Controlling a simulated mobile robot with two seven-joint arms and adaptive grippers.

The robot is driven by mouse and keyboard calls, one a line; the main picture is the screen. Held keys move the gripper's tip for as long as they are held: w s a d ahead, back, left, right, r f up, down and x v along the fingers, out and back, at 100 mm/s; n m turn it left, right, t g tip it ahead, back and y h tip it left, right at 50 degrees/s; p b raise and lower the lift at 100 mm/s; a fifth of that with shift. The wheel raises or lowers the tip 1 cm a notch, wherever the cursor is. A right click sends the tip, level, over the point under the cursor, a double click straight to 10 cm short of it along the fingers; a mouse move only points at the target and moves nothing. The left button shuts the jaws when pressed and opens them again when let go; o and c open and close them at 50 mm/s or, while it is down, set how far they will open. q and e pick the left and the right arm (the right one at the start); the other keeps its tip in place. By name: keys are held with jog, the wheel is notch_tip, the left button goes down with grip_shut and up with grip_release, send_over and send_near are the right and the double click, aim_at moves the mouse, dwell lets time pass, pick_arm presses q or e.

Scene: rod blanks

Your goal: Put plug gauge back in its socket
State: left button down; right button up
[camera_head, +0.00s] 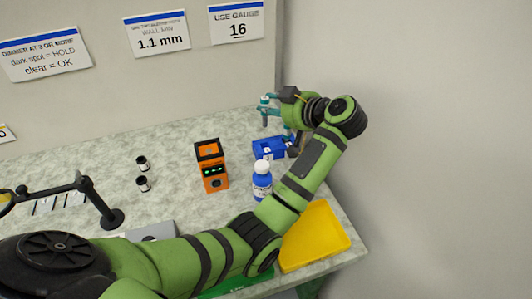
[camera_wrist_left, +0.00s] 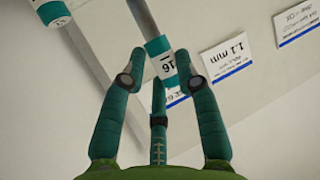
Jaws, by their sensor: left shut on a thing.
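The plug gauge (camera_wrist_left: 160,58) has a teal collar, a white label reading 16 and a grey pin. It sits between the teal fingers of my left gripper (camera_wrist_left: 158,76), which is shut on it. In the head view, the left gripper (camera_head: 270,106) holds the gauge upright above the bench's back right, its grey pin (camera_head: 265,122) pointing down. A blue block (camera_head: 268,148) stands below on the bench, apart from the pin. A second teal-and-white piece (camera_wrist_left: 50,10) shows at the wrist view's top left. The block's openings are too small to make out. My right gripper is not in view.
An orange device (camera_head: 211,166) with green lights stands left of the block. A white-capped blue bottle (camera_head: 262,182) stands in front of it. A yellow tray (camera_head: 317,237) lies at the front right. Black small cylinders (camera_head: 143,184) stand further left. A wall sign reads USE GAUGE 16 (camera_head: 237,23).

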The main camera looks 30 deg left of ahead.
pick_arm(q)
notch_tip(320, 180, down, 9)
jog(key=shift+f, duration=0.2)
dwell(0.4)
jog(key=c, duration=0.9)
grip_release()
jog(key=shift+f, duration=0.15)
jog(key=shift+r, duration=0.2)
jog(key=v, duration=0.7)
jog(key=shift+s+d+r, duration=0.1)
jog(key=shift+d+r, duration=0.05)
jog(key=shift+d, duration=0.05)
